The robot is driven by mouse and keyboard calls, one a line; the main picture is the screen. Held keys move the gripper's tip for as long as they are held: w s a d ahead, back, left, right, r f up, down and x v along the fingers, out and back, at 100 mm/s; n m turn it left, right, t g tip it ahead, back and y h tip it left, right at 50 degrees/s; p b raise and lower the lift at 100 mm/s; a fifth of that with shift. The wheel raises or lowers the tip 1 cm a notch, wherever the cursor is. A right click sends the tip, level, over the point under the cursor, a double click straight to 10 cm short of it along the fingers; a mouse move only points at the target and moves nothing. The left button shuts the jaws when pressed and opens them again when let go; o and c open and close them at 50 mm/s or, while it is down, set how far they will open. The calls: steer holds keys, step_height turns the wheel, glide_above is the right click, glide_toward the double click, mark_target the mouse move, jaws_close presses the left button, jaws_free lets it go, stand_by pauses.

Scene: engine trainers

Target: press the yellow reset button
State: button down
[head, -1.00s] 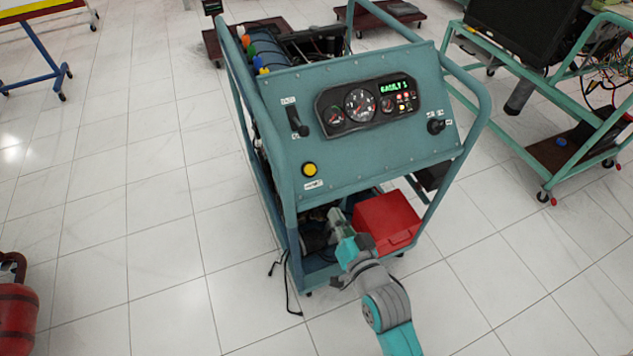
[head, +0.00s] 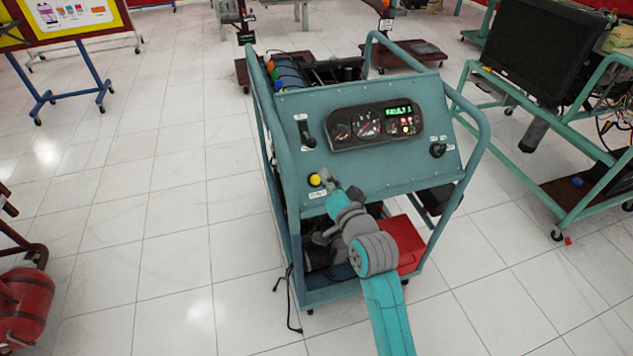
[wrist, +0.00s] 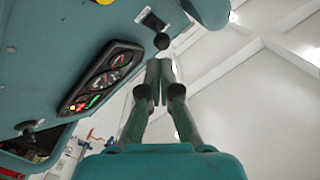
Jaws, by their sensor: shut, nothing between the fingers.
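The yellow reset button (head: 315,180) sits at the lower left of the teal control panel (head: 290,151), below the left lever. A small yellow part of it shows at the top edge of the wrist view (wrist: 104,2). My gripper (head: 326,175) is just right of the button in the head view. Whether it touches the panel cannot be told. In the wrist view my gripper (wrist: 157,75) has its fingers together and empty, with the button up and to the left of the tips.
A black lever (head: 306,134) stands above the button, and a gauge cluster (head: 376,125) with a green display is to its right. Frame tubes (head: 468,115) flank the panel. A red box (head: 411,243) sits low inside the trainer. Floor (head: 170,250) to the left is clear.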

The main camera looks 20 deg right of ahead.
steer(key=shift+w+f, duration=1.45)
steer(key=shift+f, duration=0.2)
steer(key=shift+w+f, duration=1.45)
steer(key=shift+f, duration=0.2)
steer(key=shift+f, duration=0.1)
steer(key=shift+w+f, duration=0.2)
steer(key=shift+w, duration=0.1)
steer(key=shift+w+f, duration=0.35)
steer(key=shift+f, duration=0.05)
steer(key=shift+s, duration=0.1)
stand_by(0.5)
steer(key=shift+s+r, duration=0.55)
steer(key=shift+r, duration=0.15)
steer(key=shift+s+r, duration=1.7)
steer(key=shift+r, duration=0.15)
